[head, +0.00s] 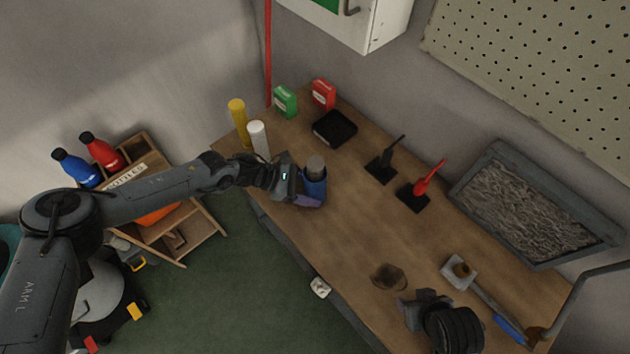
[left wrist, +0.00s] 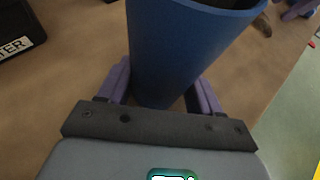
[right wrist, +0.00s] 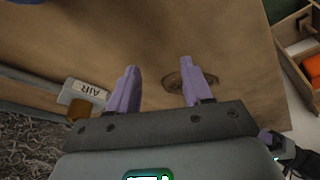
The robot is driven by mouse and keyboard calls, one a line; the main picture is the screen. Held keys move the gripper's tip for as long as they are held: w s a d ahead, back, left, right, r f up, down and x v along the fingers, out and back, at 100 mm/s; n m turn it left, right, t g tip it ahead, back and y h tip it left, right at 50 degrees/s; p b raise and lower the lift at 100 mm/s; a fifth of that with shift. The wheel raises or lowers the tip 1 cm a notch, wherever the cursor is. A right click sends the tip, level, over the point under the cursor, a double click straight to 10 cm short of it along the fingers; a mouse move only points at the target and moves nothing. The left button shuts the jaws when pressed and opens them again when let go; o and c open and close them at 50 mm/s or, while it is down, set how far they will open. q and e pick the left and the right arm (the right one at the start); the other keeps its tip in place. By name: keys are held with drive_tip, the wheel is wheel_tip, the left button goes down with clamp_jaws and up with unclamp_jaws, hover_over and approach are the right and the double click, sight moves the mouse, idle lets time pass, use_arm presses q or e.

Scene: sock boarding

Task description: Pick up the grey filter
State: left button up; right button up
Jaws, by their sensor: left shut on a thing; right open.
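My left gripper (head: 303,192) is shut on a blue cylinder (head: 315,188) standing upright at the left part of the workbench. A grey round top (head: 316,165) shows above the blue cylinder in the head view; I cannot tell whether it is the grey filter set in it or standing behind. In the left wrist view the blue cylinder (left wrist: 185,50) sits between the purple fingers, and its rim is cut off at the top.
A yellow cylinder (head: 238,122) and a white cylinder (head: 259,139) stand left of the blue one. A black tray (head: 335,128) lies behind. Black and red tools (head: 425,182) stand near the back. A block marked AIR (head: 457,272) is at the right.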

sight(315, 175)
drive_tip(key=o, duration=0.4)
drive_tip(key=shift+c, duration=0.2)
drive_tip(key=shift+a, duration=0.1)
